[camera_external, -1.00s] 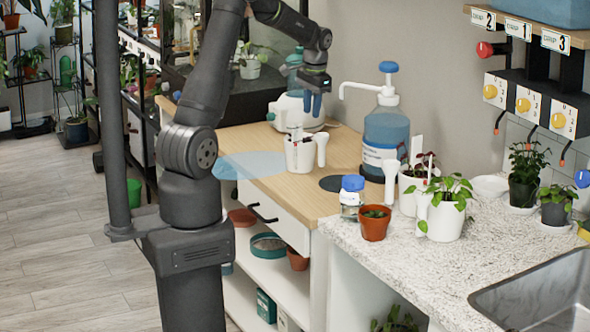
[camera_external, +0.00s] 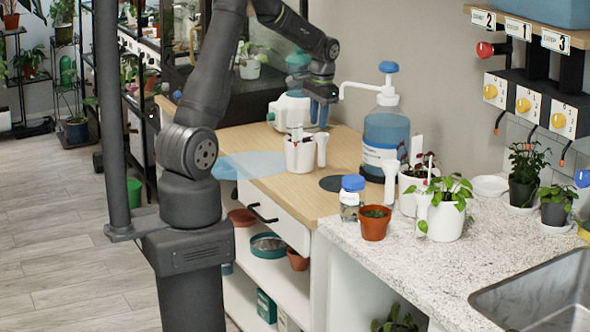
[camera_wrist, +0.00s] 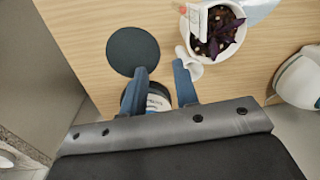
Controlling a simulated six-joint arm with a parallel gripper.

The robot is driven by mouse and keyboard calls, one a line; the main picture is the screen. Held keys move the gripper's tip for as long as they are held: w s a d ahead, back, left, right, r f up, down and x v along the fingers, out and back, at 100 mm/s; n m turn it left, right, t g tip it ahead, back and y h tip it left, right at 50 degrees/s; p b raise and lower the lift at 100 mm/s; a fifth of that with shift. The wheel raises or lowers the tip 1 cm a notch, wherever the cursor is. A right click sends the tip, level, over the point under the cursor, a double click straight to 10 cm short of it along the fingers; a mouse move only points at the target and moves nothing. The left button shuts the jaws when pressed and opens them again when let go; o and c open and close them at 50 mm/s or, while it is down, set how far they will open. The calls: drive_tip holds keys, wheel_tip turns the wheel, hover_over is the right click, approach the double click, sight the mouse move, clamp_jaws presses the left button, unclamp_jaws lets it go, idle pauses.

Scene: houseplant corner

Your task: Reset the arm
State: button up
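My gripper (camera_external: 318,114) hangs in the air over the back of the wooden worktop (camera_external: 343,150), in front of the wall and left of the blue pump bottle (camera_external: 386,128). In the wrist view its two blue fingers (camera_wrist: 160,76) are apart, with nothing visible held between them. Part of a labelled bottle (camera_wrist: 157,100) shows below and behind the fingers; the rest is hidden by the gripper.
A white pot (camera_external: 298,156) with a purple plant (camera_wrist: 222,30) and a white probe beside it stands on the wood. A dark round mat (camera_wrist: 132,52) lies bare. A white jug (camera_external: 290,110) stands behind. More pots crowd the speckled counter (camera_external: 420,270).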

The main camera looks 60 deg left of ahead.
drive_tip(key=w+d+r+m, duration=0.2)
drive_tip(key=w+d+r, duration=0.1)
drive_tip(key=d, duration=0.7)
drive_tip(key=w+d+r+m, duration=0.2)
drive_tip(key=w+d, duration=0.2)
drive_tip(key=d, duration=0.6)
drive_tip(key=w+d+r+m, duration=0.2)
drive_tip(key=w+d+r, duration=0.1)
drive_tip(key=d, duration=0.7)
drive_tip(key=s+d+r+m, duration=0.1)
drive_tip(key=d+m, duration=0.1)
drive_tip(key=d, duration=1.1)
drive_tip(key=s+d+r+m+t, duration=0.1)
drive_tip(key=s+d+r+m, duration=0.1)
drive_tip(key=d, duration=1.2)
drive_tip(key=shift+r+m, duration=0.25)
drive_tip(key=shift+m, duration=0.45)
drive_tip(key=shift+w, duration=0.1)
drive_tip(key=w+a+f+n, duration=0.1)
drive_tip(key=a+n, duration=0.1)
drive_tip(key=a, duration=0.8)
drive_tip(key=w+a+f+n, duration=0.2)
drive_tip(key=a, duration=0.9)
drive_tip(key=shift+w, duration=0.25)
